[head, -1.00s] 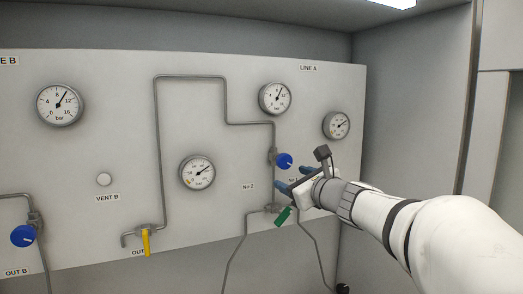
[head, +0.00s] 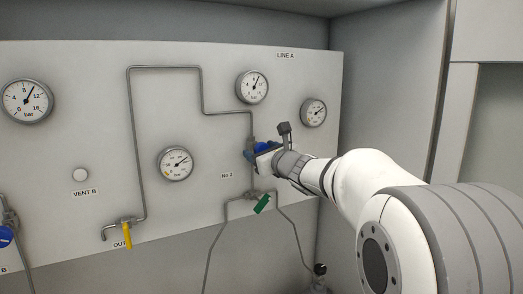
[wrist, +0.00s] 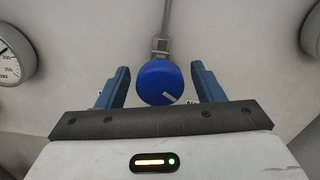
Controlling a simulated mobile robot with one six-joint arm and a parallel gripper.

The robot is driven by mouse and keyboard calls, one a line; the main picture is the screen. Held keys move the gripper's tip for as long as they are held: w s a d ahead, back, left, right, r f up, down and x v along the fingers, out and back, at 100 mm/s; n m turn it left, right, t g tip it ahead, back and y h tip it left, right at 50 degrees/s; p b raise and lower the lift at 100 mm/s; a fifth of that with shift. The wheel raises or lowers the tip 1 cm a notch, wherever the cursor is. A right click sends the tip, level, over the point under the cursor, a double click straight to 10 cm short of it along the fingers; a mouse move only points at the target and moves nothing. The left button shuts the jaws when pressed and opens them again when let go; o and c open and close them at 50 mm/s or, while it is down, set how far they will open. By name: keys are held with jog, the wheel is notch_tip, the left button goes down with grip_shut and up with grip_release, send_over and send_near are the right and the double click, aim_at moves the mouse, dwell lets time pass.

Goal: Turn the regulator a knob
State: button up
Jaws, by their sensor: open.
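The regulator A knob is a round blue knob with a white mark; it shows in the wrist view (wrist: 160,82) below a metal fitting on a vertical pipe. The white mark points to the lower right there. My gripper (wrist: 160,88) is open, with one blue finger on each side of the knob and a visible gap at both sides. In the head view my gripper (head: 254,152) is at the knob (head: 263,147), which it partly hides. I cannot tell how deep the knob sits between the fingers.
Gauges (head: 252,87) and (head: 313,112) are mounted above and right of the knob on the LINE A panel (head: 215,110). A green valve handle (head: 262,204) is just below. A yellow handle (head: 127,235) and thin pipes are further left. A side wall (head: 390,80) stands at right.

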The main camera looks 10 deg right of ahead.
jog(key=c, duration=1)
jog(key=shift+o, duration=0.2)
jog(key=shift+f+b, duration=0.1)
jog(key=shift+b, duration=0.25)
jog(key=shift+f+n+b, duration=0.1)
jog(key=shift+n+b, duration=0.2)
jog(key=shift+b, duration=0.05)
jog(key=n+b, duration=0.1)
jog(key=b, duration=0.2)
jog(key=shift+f+n, duration=0.1)
jog(key=shift+n, duration=0.2)
jog(key=n+b, duration=0.2)
jog(key=b, duration=0.1)
jog(key=shift+b, duration=0.3)
jog(key=shift+r+n+b, duration=0.25)
jog(key=shift+n+b, duration=0.2)
jog(key=shift+n, duration=0.25)
jog(key=shift+r, duration=0.1)
